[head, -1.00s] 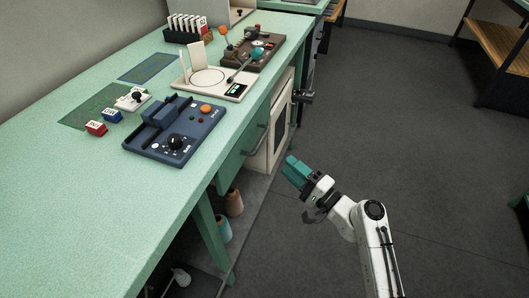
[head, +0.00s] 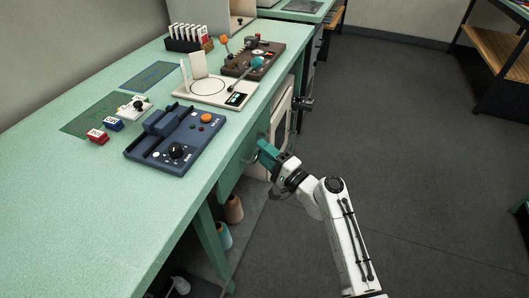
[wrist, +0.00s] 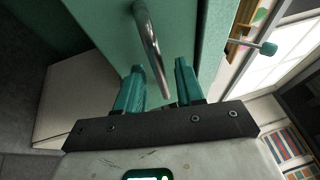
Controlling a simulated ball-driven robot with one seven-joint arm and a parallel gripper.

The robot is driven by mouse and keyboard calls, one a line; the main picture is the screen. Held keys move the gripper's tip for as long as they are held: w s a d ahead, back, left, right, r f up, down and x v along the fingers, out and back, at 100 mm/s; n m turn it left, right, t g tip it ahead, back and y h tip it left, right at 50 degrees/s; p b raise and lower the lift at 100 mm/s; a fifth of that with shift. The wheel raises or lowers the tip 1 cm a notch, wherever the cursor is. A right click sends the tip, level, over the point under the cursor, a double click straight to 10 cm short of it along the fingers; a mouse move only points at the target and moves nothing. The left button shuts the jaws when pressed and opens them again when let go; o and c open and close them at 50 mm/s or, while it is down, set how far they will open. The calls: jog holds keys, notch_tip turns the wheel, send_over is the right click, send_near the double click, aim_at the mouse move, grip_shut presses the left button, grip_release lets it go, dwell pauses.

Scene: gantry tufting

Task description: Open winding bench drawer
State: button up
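The green winding bench drawer (head: 229,181) is set under the bench top and looks shut. Its curved metal handle (wrist: 148,36) shows in the wrist view against the green drawer front (wrist: 98,32). My gripper (head: 263,151) has teal fingers and is at the drawer front, partly covering the handle in the head view. In the wrist view my gripper (wrist: 160,69) is open, with the lower part of the handle between its two fingers. A gap shows on each side of the handle, so it is not clasped.
The green bench top (head: 90,205) carries a blue control box (head: 175,140), a cream plate device (head: 205,92) and a brown device (head: 255,58). A white cabinet door (head: 281,125) is beyond the drawer. Thread cones (head: 234,208) stand below.

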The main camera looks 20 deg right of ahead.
jog(key=shift+c, duration=0.5)
grip_shut()
